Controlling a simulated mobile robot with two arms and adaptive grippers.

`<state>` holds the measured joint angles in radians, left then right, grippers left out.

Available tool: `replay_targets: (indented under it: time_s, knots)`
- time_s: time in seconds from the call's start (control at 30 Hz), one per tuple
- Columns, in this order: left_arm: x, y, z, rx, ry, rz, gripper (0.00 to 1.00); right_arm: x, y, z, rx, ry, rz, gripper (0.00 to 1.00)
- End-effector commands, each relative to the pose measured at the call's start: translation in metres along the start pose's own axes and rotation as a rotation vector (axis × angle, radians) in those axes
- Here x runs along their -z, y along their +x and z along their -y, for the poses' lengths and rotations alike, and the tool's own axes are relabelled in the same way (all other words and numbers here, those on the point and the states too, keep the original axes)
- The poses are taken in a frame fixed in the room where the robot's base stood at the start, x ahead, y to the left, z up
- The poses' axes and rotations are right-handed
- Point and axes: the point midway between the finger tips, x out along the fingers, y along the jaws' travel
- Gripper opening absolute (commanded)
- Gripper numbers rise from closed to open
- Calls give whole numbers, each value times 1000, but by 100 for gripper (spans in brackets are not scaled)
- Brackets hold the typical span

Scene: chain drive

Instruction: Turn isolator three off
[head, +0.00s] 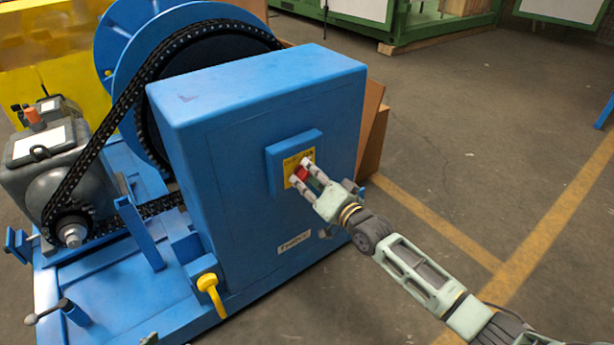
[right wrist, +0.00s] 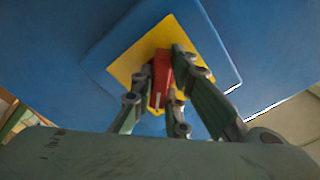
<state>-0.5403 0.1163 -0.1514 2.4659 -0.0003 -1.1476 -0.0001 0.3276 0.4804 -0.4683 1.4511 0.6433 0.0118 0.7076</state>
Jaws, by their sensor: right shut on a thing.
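The isolator is a red handle (head: 301,173) on a yellow plate (head: 291,165), set on a raised blue panel on the side of the blue cabinet (head: 235,160). In the right wrist view the red handle (right wrist: 160,82) stands out from the yellow plate (right wrist: 137,56). My right gripper (head: 301,172) is at the plate, its fingers shut on the red handle from both sides. In the right wrist view the fingers (right wrist: 160,85) flank the handle. The handle's exact angle is hard to tell. A label (head: 293,242) sits lower on the cabinet. My left gripper is not in view.
A black chain (head: 97,140) runs from a large blue wheel (head: 125,40) to a small sprocket beside a grey motor (head: 50,165). A yellow hook-shaped handle (head: 210,290) stands at the cabinet's lower left. Open floor with yellow lines (head: 440,228) lies to the right.

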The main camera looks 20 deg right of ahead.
Motion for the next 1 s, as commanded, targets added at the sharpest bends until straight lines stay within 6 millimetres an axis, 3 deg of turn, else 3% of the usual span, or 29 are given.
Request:
replay_targets:
  time_s: [0.33, 0.57, 0.83, 1.0]
  knots:
    - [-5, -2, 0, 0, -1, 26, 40, 0, 0, 0, -1, -27, 1, 0]
    - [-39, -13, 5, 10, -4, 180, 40, 1, 0, 1, -2, -140, 1, 0]
    - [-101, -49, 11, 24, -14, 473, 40, 1, 0, 1, -2, -377, 2, 0]
    - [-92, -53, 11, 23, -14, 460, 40, 1, 0, 1, -2, -538, 2, 0]
